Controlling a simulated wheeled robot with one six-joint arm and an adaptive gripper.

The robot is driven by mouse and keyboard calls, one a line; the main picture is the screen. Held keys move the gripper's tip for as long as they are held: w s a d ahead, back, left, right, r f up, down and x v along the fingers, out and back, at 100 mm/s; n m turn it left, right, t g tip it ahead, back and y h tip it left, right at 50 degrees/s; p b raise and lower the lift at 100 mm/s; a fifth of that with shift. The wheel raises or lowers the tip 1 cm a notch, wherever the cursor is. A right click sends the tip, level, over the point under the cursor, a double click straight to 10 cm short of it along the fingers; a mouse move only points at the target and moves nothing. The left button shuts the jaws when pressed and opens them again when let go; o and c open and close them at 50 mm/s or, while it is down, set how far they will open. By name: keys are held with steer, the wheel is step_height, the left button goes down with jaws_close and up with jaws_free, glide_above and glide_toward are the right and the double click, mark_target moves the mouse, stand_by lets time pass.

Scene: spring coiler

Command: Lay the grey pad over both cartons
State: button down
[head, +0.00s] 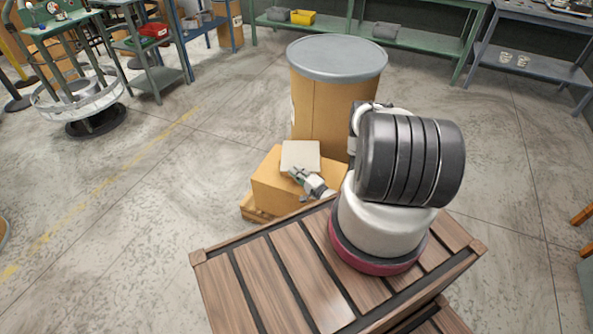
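The pad (300,155) is a light grey-beige square slab, seen roughly flat over the middle of the tan carton tops. Whether it rests on them or hangs just above, I cannot tell. Carton surface shows to its left (267,187) and to its right (331,171); the seam between the two cartons is not clear. My gripper (296,174) is at the pad's near edge, reaching in from the right. The fingers are too small to show whether they are shut on the pad. My arm hides part of the cartons' right side.
The cartons stand on a low wooden pallet (251,210). A tall tan drum with a grey lid (337,57) stands close behind them. My slatted wooden deck lies in front. Green and grey benches line the back. Floor to the left is open.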

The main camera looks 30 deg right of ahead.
steer(key=shift+f, duration=0.55)
stand_by(0.4)
steer(key=c, duration=1.6)
jaws_free()
steer(key=shift+o, duration=0.2)
